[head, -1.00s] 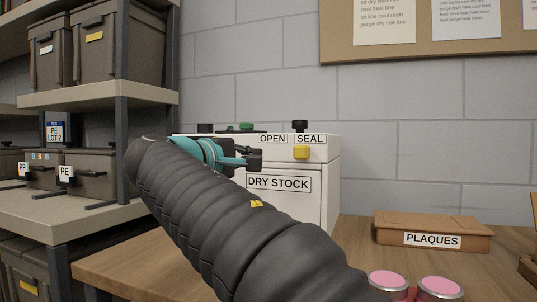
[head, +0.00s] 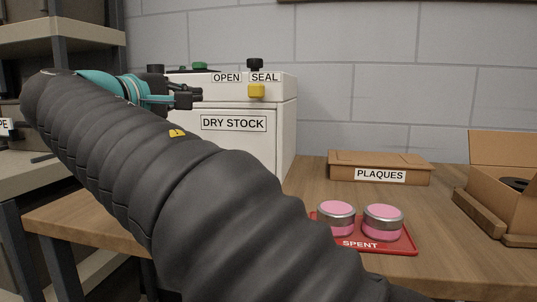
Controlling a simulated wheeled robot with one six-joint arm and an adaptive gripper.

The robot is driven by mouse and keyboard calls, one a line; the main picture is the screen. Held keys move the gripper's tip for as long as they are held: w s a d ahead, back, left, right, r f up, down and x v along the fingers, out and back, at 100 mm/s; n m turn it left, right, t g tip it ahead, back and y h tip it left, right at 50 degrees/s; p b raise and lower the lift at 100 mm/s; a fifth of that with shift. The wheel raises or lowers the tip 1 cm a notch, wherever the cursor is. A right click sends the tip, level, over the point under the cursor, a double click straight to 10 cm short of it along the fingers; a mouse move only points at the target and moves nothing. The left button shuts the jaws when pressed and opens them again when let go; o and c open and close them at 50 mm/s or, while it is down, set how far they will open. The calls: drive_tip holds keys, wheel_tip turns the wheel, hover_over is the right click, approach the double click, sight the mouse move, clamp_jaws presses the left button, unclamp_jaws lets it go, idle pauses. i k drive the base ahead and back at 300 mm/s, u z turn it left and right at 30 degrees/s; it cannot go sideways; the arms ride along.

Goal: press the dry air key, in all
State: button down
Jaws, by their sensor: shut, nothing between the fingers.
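The white cabinet labelled DRY STOCK (head: 234,150) stands on the wooden bench, left of centre. Its front top edge carries the labels OPEN (head: 227,77) and SEAL (head: 265,77). A yellow key (head: 256,91) sits below SEAL, and a black knob (head: 254,63) stands above it. No key readable as "dry air" is visible. My gripper (head: 190,98) is shut and empty, in front of the cabinet's upper left, left of the yellow key. My arm hides the cabinet's lower left.
A red tray labelled SPENT (head: 395,248) holds two pink-topped tins (head: 383,215) on the bench. A PLAQUES box (head: 380,163) lies behind it. An open cardboard box (head: 500,190) stands at the right. Shelving (head: 60,40) is at the left. Bare bench lies between the boxes.

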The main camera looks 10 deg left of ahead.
sight(196, 65)
drive_tip(key=k, duration=1)
